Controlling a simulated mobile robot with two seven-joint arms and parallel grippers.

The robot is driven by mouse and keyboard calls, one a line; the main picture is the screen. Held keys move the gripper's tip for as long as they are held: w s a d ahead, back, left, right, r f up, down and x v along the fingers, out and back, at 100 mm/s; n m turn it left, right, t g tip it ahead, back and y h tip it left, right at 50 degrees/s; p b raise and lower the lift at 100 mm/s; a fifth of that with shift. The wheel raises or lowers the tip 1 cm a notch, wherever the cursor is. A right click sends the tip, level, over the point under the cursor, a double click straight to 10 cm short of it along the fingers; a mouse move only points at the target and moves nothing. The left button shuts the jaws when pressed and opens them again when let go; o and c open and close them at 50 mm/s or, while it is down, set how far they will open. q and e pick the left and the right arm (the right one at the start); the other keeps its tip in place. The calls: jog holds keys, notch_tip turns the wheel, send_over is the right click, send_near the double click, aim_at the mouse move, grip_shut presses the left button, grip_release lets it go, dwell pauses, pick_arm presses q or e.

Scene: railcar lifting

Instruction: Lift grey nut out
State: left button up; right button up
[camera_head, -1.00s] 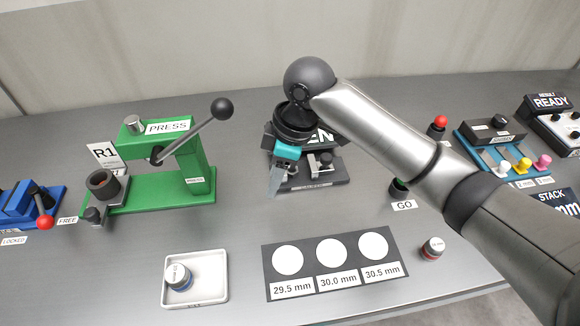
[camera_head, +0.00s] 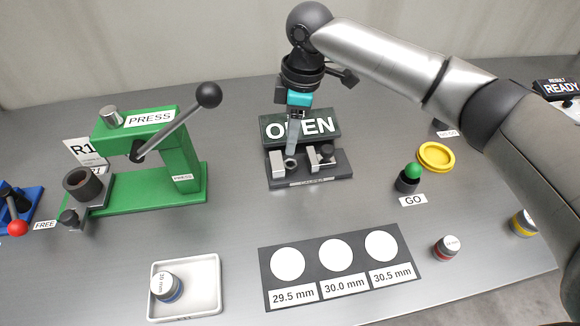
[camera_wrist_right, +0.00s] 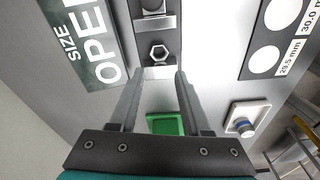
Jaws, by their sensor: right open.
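The grey nut (camera_head: 290,162) sits in the dark sizing fixture (camera_head: 330,180), between its metal jaws, in front of the OPEN sign (camera_head: 318,127). In the right wrist view the nut (camera_wrist_right: 158,52) shows as a hexagonal ring with a dark hole, just beyond the fingertips. My right gripper (camera_head: 291,150) points down right above the nut, and its fingers partly cover the nut in the head view. In the right wrist view the gripper (camera_wrist_right: 157,74) is open, with nothing between the fingers. My left gripper is not in view.
A green press (camera_head: 150,160) with a long lever stands left. A white tray (camera_head: 205,272) holds a labelled cylinder. A card (camera_head: 340,262) with three white discs lies in front. A green-topped GO button (camera_head: 409,178) and a yellow dish (camera_head: 436,156) are at right.

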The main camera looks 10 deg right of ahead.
aim_at(290, 164)
notch_tip(290, 164, down, 7)
jog(key=shift+w+f+b, duration=0.1)
jog(key=shift+f+b, duration=0.1)
jog(key=shift+b, duration=0.55)
grip_shut()
